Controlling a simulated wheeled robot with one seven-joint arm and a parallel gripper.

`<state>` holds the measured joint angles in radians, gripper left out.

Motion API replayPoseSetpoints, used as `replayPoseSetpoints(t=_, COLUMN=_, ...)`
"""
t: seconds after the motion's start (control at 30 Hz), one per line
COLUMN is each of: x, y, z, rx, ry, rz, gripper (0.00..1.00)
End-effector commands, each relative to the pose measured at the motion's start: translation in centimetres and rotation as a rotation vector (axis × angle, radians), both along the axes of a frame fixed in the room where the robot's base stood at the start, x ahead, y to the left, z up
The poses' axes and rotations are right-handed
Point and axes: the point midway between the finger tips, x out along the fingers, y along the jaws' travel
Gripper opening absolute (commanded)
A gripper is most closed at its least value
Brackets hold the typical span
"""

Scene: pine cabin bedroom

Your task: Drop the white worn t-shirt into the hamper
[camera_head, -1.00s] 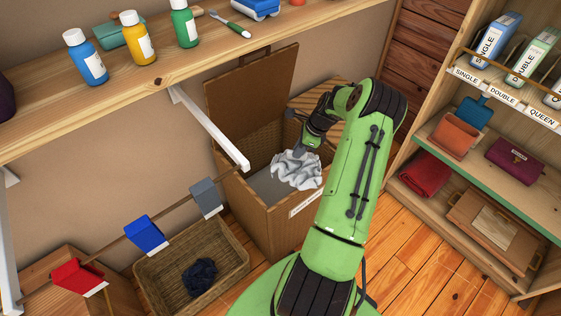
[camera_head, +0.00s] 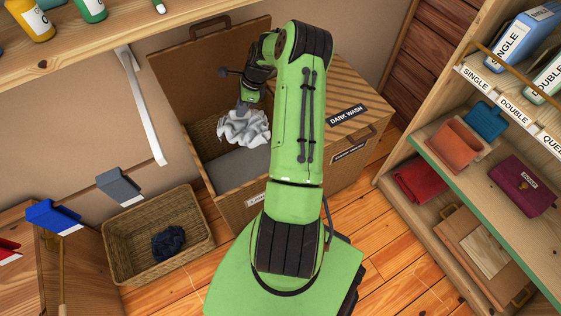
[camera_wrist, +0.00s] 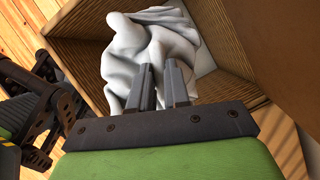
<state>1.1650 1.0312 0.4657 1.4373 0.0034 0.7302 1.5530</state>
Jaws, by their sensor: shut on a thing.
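The white worn t-shirt (camera_head: 244,128) is a crumpled bundle hanging from my gripper (camera_head: 246,104) in the head view. In the wrist view the shirt (camera_wrist: 150,50) is pinched between the two dark fingers of my gripper (camera_wrist: 160,72). The hamper (camera_head: 262,200) is a brown woven box with its lid (camera_head: 190,85) raised against the wall. The shirt is over the open left compartment, whose pale bottom shows below it. I cannot tell its exact height above the rim. The hamper's wall (camera_wrist: 235,60) also shows in the wrist view.
The hamper's right side has a shut striped lid labelled "DARK WASH" (camera_head: 346,114). A wicker basket (camera_head: 135,265) with a dark cloth (camera_head: 169,243) stands at left. A wall shelf (camera_head: 60,65) and white bracket (camera_head: 140,105) are left. An open shelf unit (camera_head: 440,165) stands right.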

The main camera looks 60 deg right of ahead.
Motion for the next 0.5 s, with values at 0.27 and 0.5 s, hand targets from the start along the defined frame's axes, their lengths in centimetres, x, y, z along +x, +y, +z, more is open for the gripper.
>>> replayPoseSetpoints(t=0.27, x=0.0, y=0.0, z=-4.7, rx=0.000, ry=0.000, rz=0.000, gripper=0.00)
replayPoseSetpoints(t=0.5, x=0.0, y=0.0, z=-4.9, rx=-0.001, ry=-0.001, rz=0.000, gripper=0.00)
